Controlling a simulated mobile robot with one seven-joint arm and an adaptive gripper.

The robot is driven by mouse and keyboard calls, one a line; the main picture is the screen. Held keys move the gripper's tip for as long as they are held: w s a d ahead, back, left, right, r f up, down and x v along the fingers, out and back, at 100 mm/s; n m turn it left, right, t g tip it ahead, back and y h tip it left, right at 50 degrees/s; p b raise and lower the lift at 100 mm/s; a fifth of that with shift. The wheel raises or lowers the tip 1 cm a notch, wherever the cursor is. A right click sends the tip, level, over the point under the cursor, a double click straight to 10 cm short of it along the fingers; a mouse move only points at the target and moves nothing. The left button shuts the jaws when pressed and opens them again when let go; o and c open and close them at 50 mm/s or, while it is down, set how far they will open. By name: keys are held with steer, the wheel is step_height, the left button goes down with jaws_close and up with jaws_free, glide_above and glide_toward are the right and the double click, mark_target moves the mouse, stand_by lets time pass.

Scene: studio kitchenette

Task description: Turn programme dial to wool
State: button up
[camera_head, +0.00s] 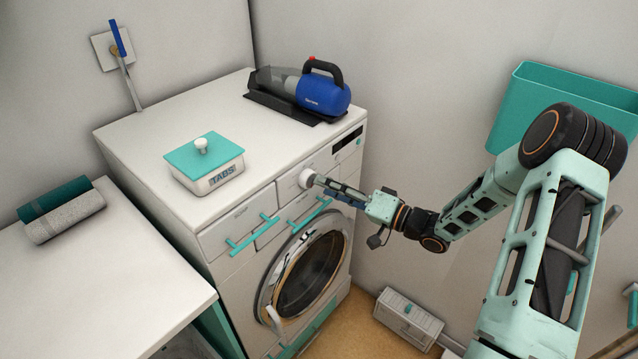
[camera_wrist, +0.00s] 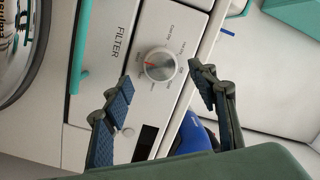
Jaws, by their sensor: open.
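The programme dial (camera_wrist: 160,63) is a round silver-white knob with a red pointer mark, on a white panel with small printed labels around it. In the wrist view the red mark points left; the labels are too small to read surely, so I cannot tell which one it points at. In the head view the dial (camera_head: 306,178) is on the washing machine's front, right at my gripper's tip. My gripper (camera_wrist: 160,73) is open, with one finger on each side of the dial. The fingers look apart from it in the wrist view; I cannot tell whether they touch.
The washing machine (camera_head: 150,135) carries a tabs box (camera_head: 205,165) and a blue handheld vacuum (camera_head: 322,95). Teal handles (camera_head: 252,236) and the round door (camera_head: 305,270) are near the dial. A teal bin (camera_head: 540,95) hangs at right; a grey box (camera_head: 408,318) stands on the floor.

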steer(key=v, duration=0.8)
steer(key=shift+s+d, duration=0.1)
steer(key=shift+d, duration=0.05)
